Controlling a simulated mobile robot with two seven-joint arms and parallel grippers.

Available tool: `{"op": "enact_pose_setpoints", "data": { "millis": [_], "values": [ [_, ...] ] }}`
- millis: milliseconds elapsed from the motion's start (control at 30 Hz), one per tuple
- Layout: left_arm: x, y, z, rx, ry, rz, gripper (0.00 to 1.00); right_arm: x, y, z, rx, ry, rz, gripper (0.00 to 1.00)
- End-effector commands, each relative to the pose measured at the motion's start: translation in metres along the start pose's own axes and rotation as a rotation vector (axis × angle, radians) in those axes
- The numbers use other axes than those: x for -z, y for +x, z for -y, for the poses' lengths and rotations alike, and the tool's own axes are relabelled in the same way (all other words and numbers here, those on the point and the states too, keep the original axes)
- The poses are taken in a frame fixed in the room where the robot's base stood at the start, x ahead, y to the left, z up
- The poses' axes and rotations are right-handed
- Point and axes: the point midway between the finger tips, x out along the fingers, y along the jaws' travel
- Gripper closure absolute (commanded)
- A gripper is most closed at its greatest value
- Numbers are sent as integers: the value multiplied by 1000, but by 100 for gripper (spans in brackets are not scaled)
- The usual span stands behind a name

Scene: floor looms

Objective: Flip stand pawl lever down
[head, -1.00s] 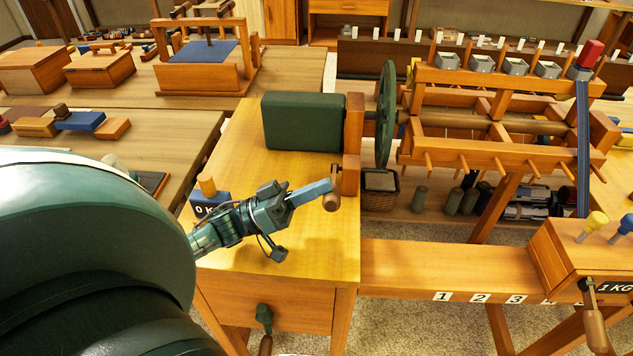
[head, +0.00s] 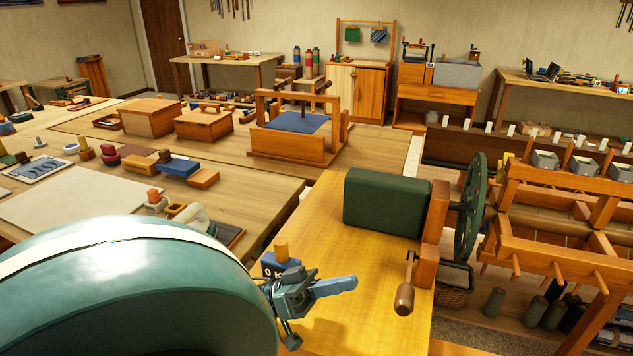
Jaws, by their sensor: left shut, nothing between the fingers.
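A lever (head: 404,296) with a dark wooden knob hangs down from a metal rod on the wooden upright (head: 433,235) of the stand, beside the green box (head: 385,200). I cannot tell for sure that this is the pawl lever. My left gripper (head: 352,283) is shut and empty, its blue-grey fingers pointing right toward the knob with a visible gap between them in the picture. The green wheel (head: 472,205) stands just right of the upright. My right gripper is not in view.
A dark blue weight (head: 279,265) with a wooden peg stands partly behind my left gripper. The wooden rack (head: 560,235) fills the right side. The bench top (head: 330,238) between the weight and the green box is clear. Tables with boxes stand behind on the left.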

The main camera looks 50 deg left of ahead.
Motion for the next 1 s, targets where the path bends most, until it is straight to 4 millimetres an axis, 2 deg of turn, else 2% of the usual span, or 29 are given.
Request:
{"op": "enact_pose_setpoints", "data": {
  "millis": [100, 200, 400, 833, 933, 1000],
  "values": [
    [8, -22, -4, 3, -1, 4, 100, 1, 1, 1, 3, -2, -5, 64],
    [14, -34, -7, 3, -1, 3, 100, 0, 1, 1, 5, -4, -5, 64],
    [20, -44, -9, 0, 0, 0, 100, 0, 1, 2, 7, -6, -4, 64],
    [20, -44, -9, -1, 1, 2, 100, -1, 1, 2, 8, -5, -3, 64],
    [24, -36, -8, -21, 0, 45, 100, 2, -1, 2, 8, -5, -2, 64],
    [31, -22, -6, -49, 2, 120, 100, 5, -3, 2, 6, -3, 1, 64]
  ]
}}
